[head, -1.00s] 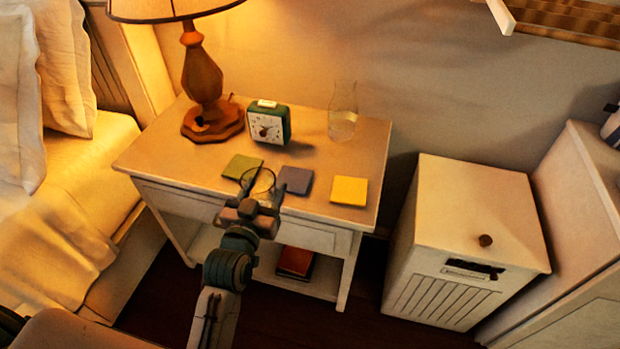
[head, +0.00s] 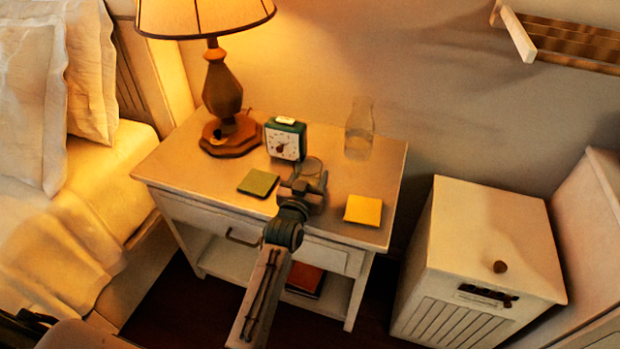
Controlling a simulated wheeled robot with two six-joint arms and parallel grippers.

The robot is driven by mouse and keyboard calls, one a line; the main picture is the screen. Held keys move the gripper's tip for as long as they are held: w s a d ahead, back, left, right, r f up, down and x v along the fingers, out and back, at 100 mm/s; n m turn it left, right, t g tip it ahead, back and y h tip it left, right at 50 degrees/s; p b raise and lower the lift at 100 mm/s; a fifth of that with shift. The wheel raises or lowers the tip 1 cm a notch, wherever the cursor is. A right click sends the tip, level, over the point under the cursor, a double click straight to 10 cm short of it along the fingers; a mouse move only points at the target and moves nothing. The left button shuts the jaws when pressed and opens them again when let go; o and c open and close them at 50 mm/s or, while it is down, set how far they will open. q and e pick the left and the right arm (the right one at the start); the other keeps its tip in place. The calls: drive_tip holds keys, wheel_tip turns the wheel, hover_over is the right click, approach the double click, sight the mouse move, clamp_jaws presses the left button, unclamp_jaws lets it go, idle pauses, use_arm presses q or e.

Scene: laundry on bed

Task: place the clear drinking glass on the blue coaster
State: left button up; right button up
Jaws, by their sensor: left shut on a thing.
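The clear drinking glass (head: 310,167) is in my left gripper (head: 303,184), which is shut on it over the front part of the nightstand (head: 220,180). The glass looks upright. I cannot tell whether its base touches anything. The blue coaster is hidden behind my gripper and the glass, between the green coaster (head: 258,183) and the yellow coaster (head: 363,209). My right gripper is not in view.
A green alarm clock (head: 285,140) stands just behind the glass. A lamp (head: 223,90) stands at the back left and a clear carafe (head: 359,130) at the back right.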

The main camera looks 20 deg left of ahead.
use_arm(q)
drive_tip(key=shift+f, duration=0.45)
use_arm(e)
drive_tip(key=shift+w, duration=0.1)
use_arm(q)
drive_tip(key=shift+f, duration=0.15)
drive_tip(key=o, duration=1)
drive_tip(key=shift+c, duration=0.2)
drive_tip(key=shift+o, duration=0.7)
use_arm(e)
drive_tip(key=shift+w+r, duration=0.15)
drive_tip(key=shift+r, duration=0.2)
